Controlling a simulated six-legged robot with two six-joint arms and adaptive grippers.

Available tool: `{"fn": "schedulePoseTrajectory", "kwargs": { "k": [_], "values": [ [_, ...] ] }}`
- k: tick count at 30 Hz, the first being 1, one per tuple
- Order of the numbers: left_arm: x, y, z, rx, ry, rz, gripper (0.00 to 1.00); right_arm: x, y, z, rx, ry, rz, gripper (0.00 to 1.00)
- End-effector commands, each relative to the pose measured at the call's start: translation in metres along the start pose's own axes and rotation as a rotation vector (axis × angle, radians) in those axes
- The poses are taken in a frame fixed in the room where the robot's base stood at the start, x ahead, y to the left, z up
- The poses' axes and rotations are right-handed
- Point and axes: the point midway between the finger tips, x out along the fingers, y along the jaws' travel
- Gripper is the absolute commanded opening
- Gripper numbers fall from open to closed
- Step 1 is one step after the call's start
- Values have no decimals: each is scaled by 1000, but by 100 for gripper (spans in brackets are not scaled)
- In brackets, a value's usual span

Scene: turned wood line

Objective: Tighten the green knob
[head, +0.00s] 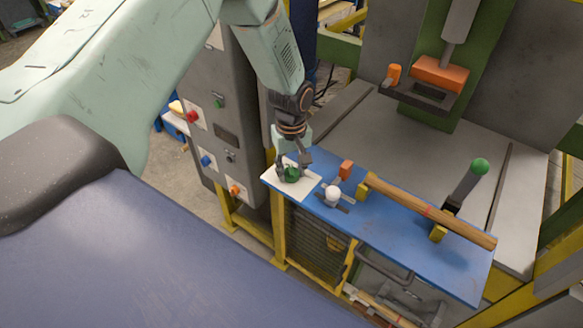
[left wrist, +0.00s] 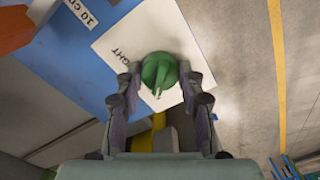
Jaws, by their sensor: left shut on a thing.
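The green knob (head: 291,174) sits on a white card at the left end of the blue board (head: 395,238). In the left wrist view the knob (left wrist: 158,72) is round, with a raised ridge across it. My left gripper (head: 292,168) comes down on it from above, and its two fingers (left wrist: 160,88) stand on either side of the knob, shut on it. The white card (left wrist: 190,40) carries dark lettering, partly hidden, of which "GHT" can be read. My right gripper is in neither view.
On the board, a white ball-topped part (head: 332,195), an orange block (head: 346,169) and a wooden rod (head: 425,208) on yellow supports lie right of the knob. A green-balled lever (head: 480,166) rises behind the rod. A grey control cabinet (head: 225,110) stands close behind my left arm.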

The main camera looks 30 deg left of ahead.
Motion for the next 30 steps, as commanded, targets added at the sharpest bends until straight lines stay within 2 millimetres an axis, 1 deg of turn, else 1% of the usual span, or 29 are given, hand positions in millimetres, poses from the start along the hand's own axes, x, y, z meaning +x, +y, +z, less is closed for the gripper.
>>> {"fn": "schedulePoseTrajectory", "kwargs": {
  "k": [8, 13, 20, 30],
  "values": [
    [-2, 1, 0, 29, 0, 1, 7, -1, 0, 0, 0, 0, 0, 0],
    [-2, 1, 0, 108, 0, 1, 7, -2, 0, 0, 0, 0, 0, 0],
    [-2, 1, 0, 297, 0, 2, 7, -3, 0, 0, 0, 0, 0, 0],
    [-2, 1, 0, 622, 1, 2, 7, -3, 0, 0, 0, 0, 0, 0]
  ]
}}
